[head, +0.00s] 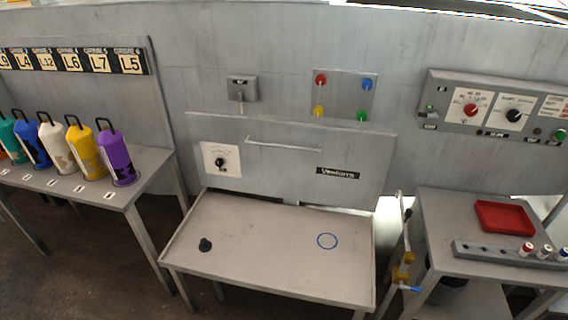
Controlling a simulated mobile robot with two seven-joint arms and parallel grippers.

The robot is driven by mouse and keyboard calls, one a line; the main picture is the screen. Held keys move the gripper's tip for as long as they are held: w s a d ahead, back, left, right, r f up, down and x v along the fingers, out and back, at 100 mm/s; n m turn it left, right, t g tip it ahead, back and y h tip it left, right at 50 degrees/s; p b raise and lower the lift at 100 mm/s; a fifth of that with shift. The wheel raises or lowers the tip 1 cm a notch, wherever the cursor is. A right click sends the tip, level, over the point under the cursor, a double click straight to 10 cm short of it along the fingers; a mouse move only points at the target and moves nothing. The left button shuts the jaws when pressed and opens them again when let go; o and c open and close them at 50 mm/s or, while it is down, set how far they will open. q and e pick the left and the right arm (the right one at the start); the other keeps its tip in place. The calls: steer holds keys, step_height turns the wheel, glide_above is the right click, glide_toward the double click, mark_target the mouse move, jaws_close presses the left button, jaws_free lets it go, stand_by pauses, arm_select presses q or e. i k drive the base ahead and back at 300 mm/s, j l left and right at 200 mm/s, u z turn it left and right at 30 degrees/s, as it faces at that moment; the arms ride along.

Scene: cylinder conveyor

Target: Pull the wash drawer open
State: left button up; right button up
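A wide grey front panel (290,178) stands upright behind the middle table in the head view. I take it to be the front of the wash drawer. A thin horizontal bar handle (284,143) runs across its upper part. A dial on a white plate (221,160) is on its left, and a dark name label (338,173) is on its right. I cannot tell from this view how far the drawer is out. Neither of my grippers is in view, and nothing touches the handle.
Several coloured cylinders (117,158) stand on the left bench. The right table holds a red tray (504,218) and a grey rack (490,256). A yellow-and-blue valve (404,270) stands between the tables.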

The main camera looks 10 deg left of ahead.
mark_target(338, 166)
steer(key=u, duration=0.75)
steer(key=i+j+u, duration=0.1)
steer(key=i+u, duration=0.2)
steer(key=i, duration=0.2)
steer(key=i+u, duration=0.3)
steer(key=i, duration=0.6)
